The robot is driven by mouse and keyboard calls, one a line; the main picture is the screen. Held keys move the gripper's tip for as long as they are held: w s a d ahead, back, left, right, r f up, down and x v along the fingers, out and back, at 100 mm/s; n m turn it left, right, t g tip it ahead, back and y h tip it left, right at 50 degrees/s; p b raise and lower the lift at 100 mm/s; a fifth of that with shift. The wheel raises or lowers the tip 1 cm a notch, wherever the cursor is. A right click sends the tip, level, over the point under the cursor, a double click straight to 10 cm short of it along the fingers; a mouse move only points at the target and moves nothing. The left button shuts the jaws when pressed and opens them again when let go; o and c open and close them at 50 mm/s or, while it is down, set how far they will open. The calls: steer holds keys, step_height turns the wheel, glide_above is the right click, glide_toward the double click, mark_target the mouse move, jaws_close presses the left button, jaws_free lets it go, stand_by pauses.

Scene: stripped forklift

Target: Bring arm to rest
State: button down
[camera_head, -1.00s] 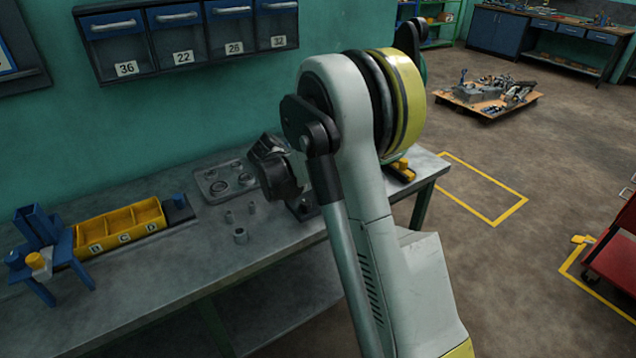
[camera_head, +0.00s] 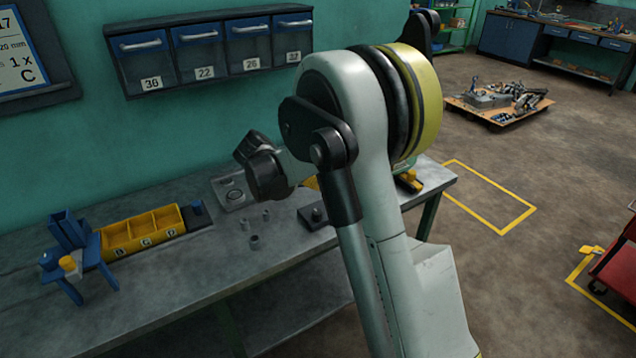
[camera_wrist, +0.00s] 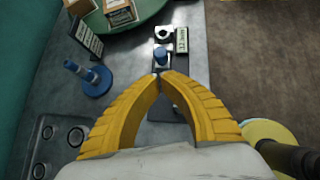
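My arm (camera_head: 375,150) is raised and bent above the workbench (camera_head: 190,270), filling the middle of the head view. Its far end is mostly hidden behind its own links there. In the wrist view, my gripper (camera_wrist: 160,77) shows two curved yellow fingers whose tips meet. Nothing shows between them. The fingertips are over the grey bench top, just short of a small fixture with a blue knob (camera_wrist: 161,54). I cannot tell how high above it they are.
A yellow bin (camera_head: 143,232) and a blue stand (camera_head: 75,255) are at the bench's left. Drawers (camera_head: 215,50) hang on the wall. In the wrist view, a blue post (camera_wrist: 90,77) and a plate with round holes (camera_wrist: 55,140) lie left of the fingers.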

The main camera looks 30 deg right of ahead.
steer(key=s+a+r+m+t+y, duration=0.35)
steer(key=s+a+r+m, duration=0.5)
steer(key=s, duration=0.45)
steer(key=s+a+f+m+t+y, duration=0.1)
steer(key=s+a+m+y, duration=0.1)
steer(key=s+a+m, duration=0.3)
steer(key=s+a+m+y+b, duration=0.1)
steer(key=s+a+m+y, duration=0.2)
steer(key=s+a+m, duration=0.2)
steer(key=s+m, duration=0.2)
steer(key=s, duration=0.2)
steer(key=shift+s+f+t+b, duration=0.25)
steer(key=shift+f+t+b, duration=0.05)
steer(key=shift+f+t, duration=0.1)
